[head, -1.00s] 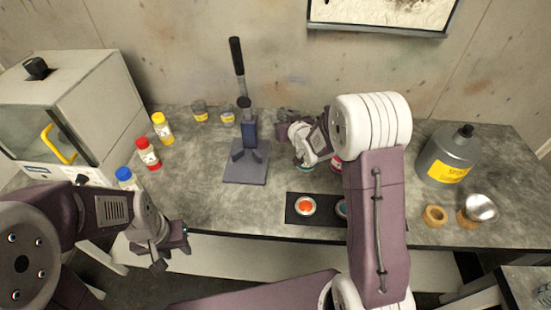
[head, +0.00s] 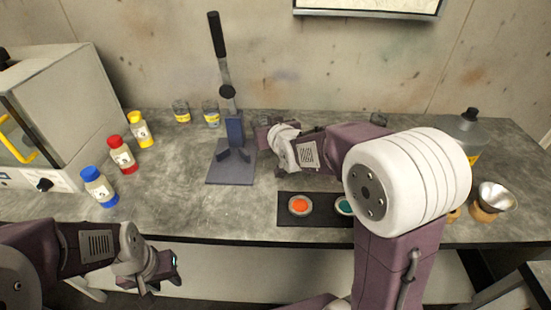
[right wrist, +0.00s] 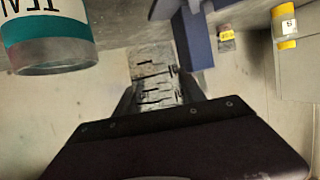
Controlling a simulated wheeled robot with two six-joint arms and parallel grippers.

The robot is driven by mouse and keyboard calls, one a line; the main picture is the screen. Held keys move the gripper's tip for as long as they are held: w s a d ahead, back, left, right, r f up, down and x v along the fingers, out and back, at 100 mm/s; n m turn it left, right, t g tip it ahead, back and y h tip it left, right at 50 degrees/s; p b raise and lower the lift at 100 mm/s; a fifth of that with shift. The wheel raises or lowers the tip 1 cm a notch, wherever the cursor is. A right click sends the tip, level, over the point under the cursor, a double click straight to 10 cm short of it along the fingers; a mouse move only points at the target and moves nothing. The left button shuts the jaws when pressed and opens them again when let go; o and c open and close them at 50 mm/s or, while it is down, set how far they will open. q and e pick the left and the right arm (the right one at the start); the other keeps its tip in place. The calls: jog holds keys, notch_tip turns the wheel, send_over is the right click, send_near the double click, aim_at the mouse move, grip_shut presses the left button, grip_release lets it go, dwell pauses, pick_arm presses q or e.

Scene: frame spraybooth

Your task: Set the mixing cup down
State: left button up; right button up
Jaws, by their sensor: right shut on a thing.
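The mixing cup (right wrist: 155,82) is a clear cup with dark graduation marks. In the right wrist view it sits between the two dark fingers of my right gripper (right wrist: 160,98), which is shut on it. Whether the cup touches the bench I cannot tell. My left gripper (head: 163,272) hangs empty in front of the bench's front edge, its fingers apart.
A blue lever press (head: 232,160) stands beside the right gripper. A dark mat (head: 322,211) holds an orange pot (head: 300,205) and a teal pot (head: 344,205). Blue-, red- and yellow-capped bottles stand at left by a booth (head: 60,120). A teal-labelled container (right wrist: 48,38) shows close by.

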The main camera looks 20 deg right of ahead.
notch_tip(320, 180, down, 5)
jog(key=shift+r+b, duration=0.1)
jog(key=shift+b, duration=0.3)
notch_tip(320, 180, down, 3)
jog(key=shift+r+b, duration=0.1)
jog(key=shift+b, duration=0.35)
jog(key=shift+f, duration=0.45)
jog(key=shift+f, duration=0.1)
jog(key=o, duration=1)
